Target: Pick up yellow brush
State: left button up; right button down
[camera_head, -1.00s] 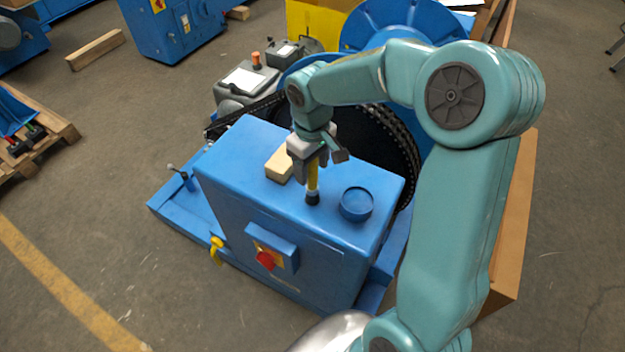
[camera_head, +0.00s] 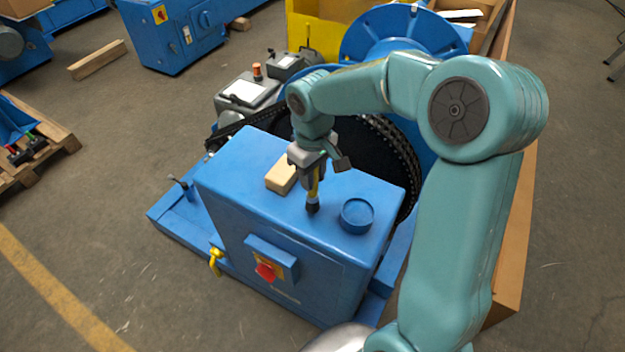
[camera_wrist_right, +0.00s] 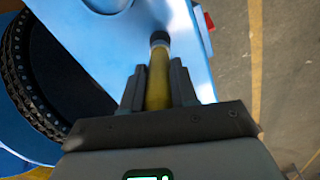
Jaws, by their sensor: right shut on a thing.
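The yellow brush (camera_head: 313,190) has a yellow handle and a dark tip. It is upright at the top of the blue cabinet (camera_head: 235,165). My right gripper (camera_head: 314,178) comes down from above and is shut on the brush's handle. In the right wrist view the yellow handle (camera_wrist_right: 158,80) lies between the two dark fingers, its dark end pointing away. I cannot tell whether the tip touches the cabinet top. My left gripper is not in view.
A tan block (camera_head: 281,176) lies on the cabinet top just left of the gripper. A round blue cup (camera_head: 357,215) is to its right. Behind are the dark chain wheel (camera_head: 385,160) and a grey motor (camera_head: 245,92). A red switch (camera_head: 266,271) is on the cabinet's front.

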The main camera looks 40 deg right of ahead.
notch_tip(320, 180, up, 18)
jog(key=p, duration=0.1)
jog(key=shift+r, duration=0.25)
